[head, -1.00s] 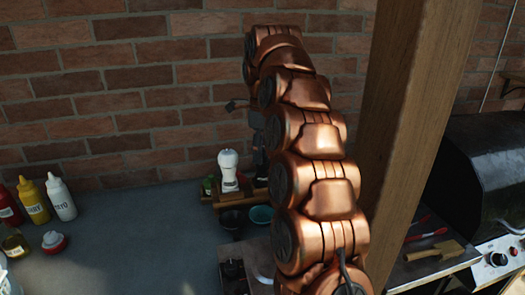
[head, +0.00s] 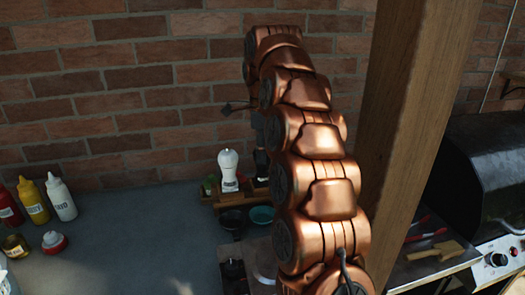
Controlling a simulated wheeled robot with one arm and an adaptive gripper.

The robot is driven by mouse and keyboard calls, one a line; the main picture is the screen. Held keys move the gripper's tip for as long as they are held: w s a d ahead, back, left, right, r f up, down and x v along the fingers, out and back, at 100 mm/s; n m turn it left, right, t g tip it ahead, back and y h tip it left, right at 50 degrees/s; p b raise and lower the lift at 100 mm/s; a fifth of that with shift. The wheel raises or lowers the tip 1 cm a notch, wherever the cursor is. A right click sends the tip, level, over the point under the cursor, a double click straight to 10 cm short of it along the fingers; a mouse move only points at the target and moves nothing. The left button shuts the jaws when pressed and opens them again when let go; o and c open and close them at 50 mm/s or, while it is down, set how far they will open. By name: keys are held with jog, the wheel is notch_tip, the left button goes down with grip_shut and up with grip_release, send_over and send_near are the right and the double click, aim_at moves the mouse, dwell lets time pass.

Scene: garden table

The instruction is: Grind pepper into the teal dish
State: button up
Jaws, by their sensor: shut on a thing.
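The teal dish (head: 262,214) sits at the front right of a small wooden rack, just left of my arm. My gripper (head: 260,150) is behind the arm links and mostly hidden; only dark parts show at their left edge. It is shut on a dark mill (head: 261,167), which is partly covered by my arm. The mill appears roughly upright at the rack, behind the teal dish. I cannot tell whether its base touches the rack.
A white mill (head: 229,170) stands left of the dark one on the wooden rack (head: 213,199). A black dish (head: 231,220) is left of the teal dish. Sauce bottles (head: 61,197) stand at the far left. A wooden post (head: 418,130) rises on the right.

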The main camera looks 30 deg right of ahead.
jog(key=n, duration=1.2)
jog(key=shift+n, duration=0.3)
dwell(0.4)
jog(key=o, duration=1.2)
